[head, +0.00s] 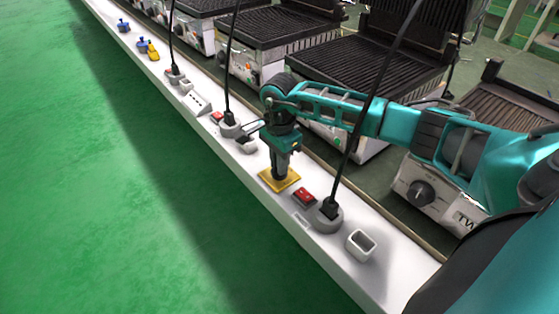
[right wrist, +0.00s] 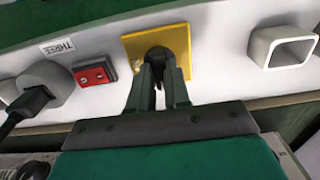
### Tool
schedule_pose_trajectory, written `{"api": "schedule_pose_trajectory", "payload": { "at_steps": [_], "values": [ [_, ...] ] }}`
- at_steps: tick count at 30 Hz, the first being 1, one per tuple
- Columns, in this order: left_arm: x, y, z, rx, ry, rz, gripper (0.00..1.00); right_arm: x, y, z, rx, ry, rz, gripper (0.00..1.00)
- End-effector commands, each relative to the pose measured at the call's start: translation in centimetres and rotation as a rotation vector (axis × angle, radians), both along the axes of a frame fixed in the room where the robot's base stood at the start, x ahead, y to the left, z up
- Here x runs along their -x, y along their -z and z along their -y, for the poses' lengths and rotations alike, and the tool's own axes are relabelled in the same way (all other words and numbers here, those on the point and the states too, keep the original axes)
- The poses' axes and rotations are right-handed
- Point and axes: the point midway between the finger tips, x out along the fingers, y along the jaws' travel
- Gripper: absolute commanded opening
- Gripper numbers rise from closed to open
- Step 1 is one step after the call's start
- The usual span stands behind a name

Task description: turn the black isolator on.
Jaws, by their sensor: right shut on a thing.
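The black isolator has a yellow square plate (head: 270,181) on the white ledge, and the plate also shows in the right wrist view (right wrist: 181,40). Its dark knob (right wrist: 158,53) shows between my fingertips in the right wrist view. My right gripper (head: 281,172) reaches down onto the plate and is shut on the knob; its two fingers (right wrist: 160,78) also show in the right wrist view. The fingers hide much of the knob, and I cannot tell its exact setting. My left gripper is not in view.
A red switch (head: 305,197) and a grey socket with a black plug (head: 327,215) stand beside the plate. A white box holder (head: 360,244) is farther right. A blue-and-yellow isolator (head: 148,49) is far left. Black grills (head: 385,65) line the back. Green floor (head: 100,200) is clear.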

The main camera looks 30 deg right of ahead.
Motion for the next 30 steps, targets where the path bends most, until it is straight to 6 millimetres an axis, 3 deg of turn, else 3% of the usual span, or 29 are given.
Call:
{"api": "schedule_pose_trajectory", "payload": {
  "at_steps": [11,30],
  "values": [
    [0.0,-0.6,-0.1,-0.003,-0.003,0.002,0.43,0.0,-0.2,0.0,0.0,0.163,-0.001,0.0],
    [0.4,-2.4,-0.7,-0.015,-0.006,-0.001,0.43,0.0,-0.2,0.1,0.002,0.759,-0.001,0.0]
  ]
}}
